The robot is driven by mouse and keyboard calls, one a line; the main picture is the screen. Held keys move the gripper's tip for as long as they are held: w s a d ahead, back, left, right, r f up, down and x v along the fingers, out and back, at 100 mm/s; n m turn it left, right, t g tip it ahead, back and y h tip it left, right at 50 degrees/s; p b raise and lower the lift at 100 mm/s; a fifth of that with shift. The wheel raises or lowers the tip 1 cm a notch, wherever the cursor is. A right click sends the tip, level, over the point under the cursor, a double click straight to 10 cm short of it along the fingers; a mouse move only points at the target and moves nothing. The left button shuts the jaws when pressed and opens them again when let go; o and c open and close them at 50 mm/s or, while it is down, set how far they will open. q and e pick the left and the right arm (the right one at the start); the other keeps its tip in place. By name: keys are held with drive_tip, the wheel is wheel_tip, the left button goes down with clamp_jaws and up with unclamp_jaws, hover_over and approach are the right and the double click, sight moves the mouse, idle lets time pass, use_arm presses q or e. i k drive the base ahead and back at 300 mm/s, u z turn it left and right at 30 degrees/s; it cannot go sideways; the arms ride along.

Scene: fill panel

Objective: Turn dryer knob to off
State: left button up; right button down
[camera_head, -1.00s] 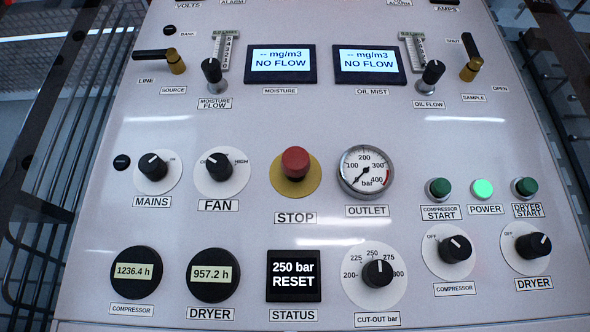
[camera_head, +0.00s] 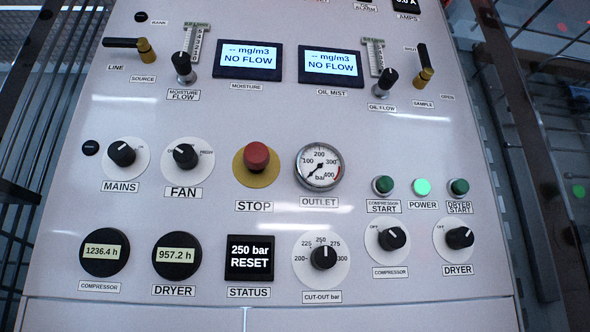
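The dryer knob (camera_head: 460,238) is a black knob on a white round dial at the lower right of the panel, above the DRYER label (camera_head: 458,270). An OFF mark is at the dial's upper left. The knob's white pointer line points to the right and slightly up, away from the OFF mark. Neither of my grippers is in the head view, and nothing touches the knob.
The compressor knob (camera_head: 393,238) sits just left of the dryer knob. The green dryer start button (camera_head: 458,187) and lit power lamp (camera_head: 422,187) are above. The red stop button (camera_head: 256,156) and cut-out knob (camera_head: 322,258) are further left. Metal framing stands right of the panel.

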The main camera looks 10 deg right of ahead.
sight(462, 237)
drive_tip(key=u, duration=0.7)
drive_tip(key=k, duration=1.55)
drive_tip(key=z, duration=0.2)
drive_tip(key=i, duration=1.05)
drive_tip(key=z, duration=0.05)
